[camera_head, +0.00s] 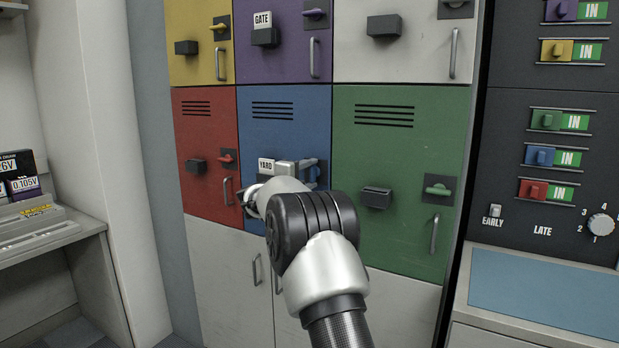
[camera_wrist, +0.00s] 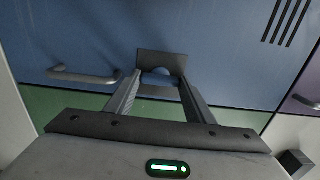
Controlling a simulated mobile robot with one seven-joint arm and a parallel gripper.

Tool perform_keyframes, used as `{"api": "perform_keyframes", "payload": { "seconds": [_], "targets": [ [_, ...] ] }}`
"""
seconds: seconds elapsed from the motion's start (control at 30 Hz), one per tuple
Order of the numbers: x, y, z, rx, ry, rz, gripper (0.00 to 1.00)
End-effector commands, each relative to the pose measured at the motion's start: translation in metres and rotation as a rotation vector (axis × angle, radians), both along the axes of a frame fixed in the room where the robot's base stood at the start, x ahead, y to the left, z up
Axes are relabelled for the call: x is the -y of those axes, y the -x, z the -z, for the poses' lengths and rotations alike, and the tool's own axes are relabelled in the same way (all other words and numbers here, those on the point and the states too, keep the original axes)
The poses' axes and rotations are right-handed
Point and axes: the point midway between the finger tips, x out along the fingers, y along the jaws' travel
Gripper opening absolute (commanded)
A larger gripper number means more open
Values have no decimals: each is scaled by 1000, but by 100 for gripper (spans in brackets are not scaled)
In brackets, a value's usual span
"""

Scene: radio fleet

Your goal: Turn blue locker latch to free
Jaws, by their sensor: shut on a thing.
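The blue locker door (camera_head: 268,130) is in the middle of the head view, shut, with a YARD label. I cannot tell clearly which way the latch points.
A red locker (camera_head: 207,130) is to the left and a green locker (camera_head: 385,150) to the right, both with latches and bar handles. The blue door's bar handle (camera_wrist: 85,76) shows left of my fingers. A dark panel (camera_head: 590,200) with coloured sliders stands further right.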

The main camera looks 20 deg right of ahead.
Motion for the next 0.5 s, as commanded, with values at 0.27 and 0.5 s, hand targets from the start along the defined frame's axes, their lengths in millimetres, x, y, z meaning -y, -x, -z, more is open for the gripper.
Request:
{"api": "perform_keyframes", "payload": {
  "seconds": [0.27,0.5],
  "targets": [
    [-1,0,0,3,-4,-1,52],
    [0,0,0,2,-2,0,67]
  ]
}}
